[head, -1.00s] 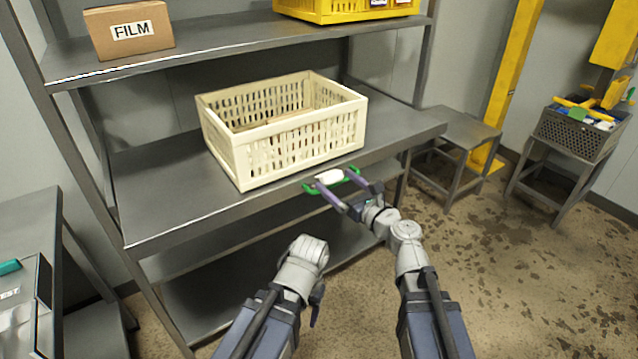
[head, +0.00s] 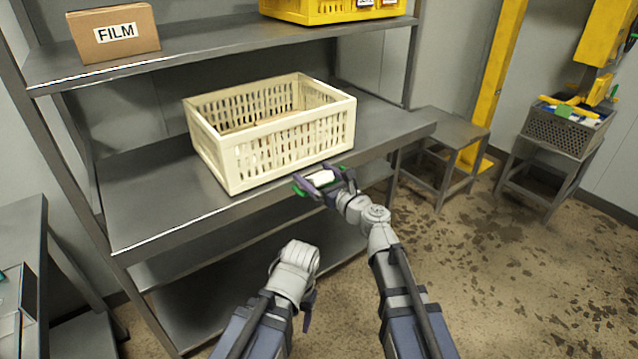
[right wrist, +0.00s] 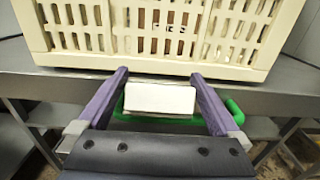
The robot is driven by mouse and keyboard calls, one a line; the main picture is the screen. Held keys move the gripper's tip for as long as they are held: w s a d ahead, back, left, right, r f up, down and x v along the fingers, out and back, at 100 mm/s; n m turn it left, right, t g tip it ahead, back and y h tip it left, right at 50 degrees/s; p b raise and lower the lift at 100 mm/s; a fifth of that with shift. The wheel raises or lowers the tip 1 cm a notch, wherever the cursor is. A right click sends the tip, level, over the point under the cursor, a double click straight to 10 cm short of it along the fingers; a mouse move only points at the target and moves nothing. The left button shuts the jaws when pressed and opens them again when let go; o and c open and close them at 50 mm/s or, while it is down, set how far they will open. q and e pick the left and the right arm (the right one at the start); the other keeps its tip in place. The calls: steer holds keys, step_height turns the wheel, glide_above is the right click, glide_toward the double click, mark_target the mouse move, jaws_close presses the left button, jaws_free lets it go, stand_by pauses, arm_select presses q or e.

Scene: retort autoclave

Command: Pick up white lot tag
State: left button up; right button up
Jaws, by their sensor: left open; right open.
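The white lot tag (head: 322,178) is a small white block at the front edge of the middle shelf, with green parts around it. It also shows in the right wrist view (right wrist: 160,98), lying between the two purple fingers. My right gripper (right wrist: 159,76) is open, one finger on each side of the tag, with small gaps visible. In the head view my right gripper (head: 320,182) reaches the shelf edge from below right. My left gripper (head: 308,308) hangs low in front of the shelf, mostly hidden behind its wrist, empty.
A cream slotted crate (head: 290,143) stands on the middle shelf (head: 150,205) just behind the tag. A FILM box (head: 115,33) and a yellow crate (head: 330,12) sit on the upper shelf. A grey basket (head: 565,132) stands on a stool at right.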

steer(key=shift+x, duration=0.85)
steer(key=shift+s+r, duration=0.1)
steer(key=c, duration=1.2)
